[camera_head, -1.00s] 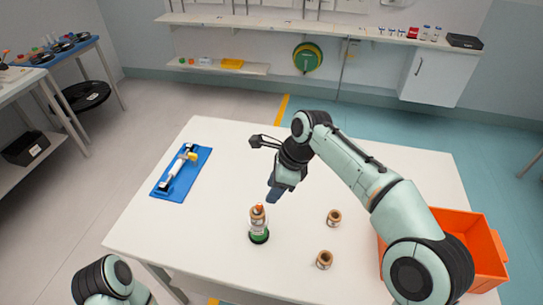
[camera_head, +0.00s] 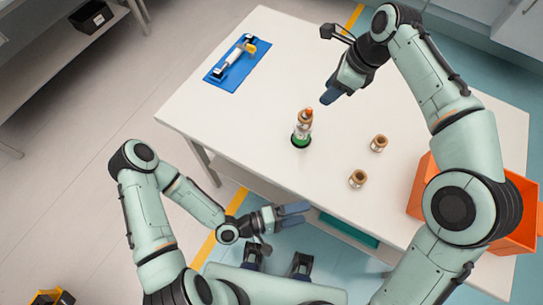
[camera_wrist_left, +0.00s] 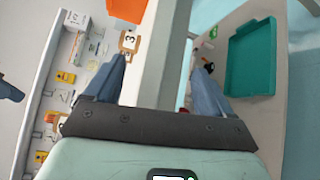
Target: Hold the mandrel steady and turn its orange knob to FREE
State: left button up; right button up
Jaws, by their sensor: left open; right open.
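The mandrel (camera_head: 303,127) stands upright on a green base (camera_head: 300,141) near the front middle of the white table. Its orange knob (camera_head: 306,113) is on top; any marking on it is too small to read. My right gripper (camera_head: 328,97) is open, above and behind the mandrel to its right, apart from it. My left gripper (camera_head: 300,214) is open and empty in front of the table's near edge, well short of the mandrel. Its spread fingers also show in the left wrist view (camera_wrist_left: 158,78).
Two brown spools (camera_head: 379,143) (camera_head: 358,179) stand right of the mandrel. An orange crate (camera_head: 420,188) is at the right. A blue mat (camera_head: 222,78) with a white roller lies far left. A teal tray (camera_wrist_left: 252,57) shows in the left wrist view. The table left of the mandrel is clear.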

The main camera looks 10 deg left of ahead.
pick_arm(q)
jog(key=w+a+r+n+t+h, duration=0.1)
jog(key=a+r+n+t+h, duration=0.15)
jog(key=r, duration=0.45)
jog(key=w+a+r+n+t+h, duration=0.1)
jog(key=r+n+t+h, duration=0.2)
jog(key=r, duration=0.4)
jog(key=n+t+y, duration=0.2)
jog(key=n+y, duration=0.9)
jog(key=n, duration=0.5)
send_near(297, 136)
jog(key=shift+s+a+r, duration=0.1)
jog(key=shift+s+a, duration=0.05)
jog(key=shift+s, duration=0.15)
jog(key=shift+w+n, duration=0.25)
jog(key=x, duration=1.3)
jog(key=shift+s, duration=0.1)
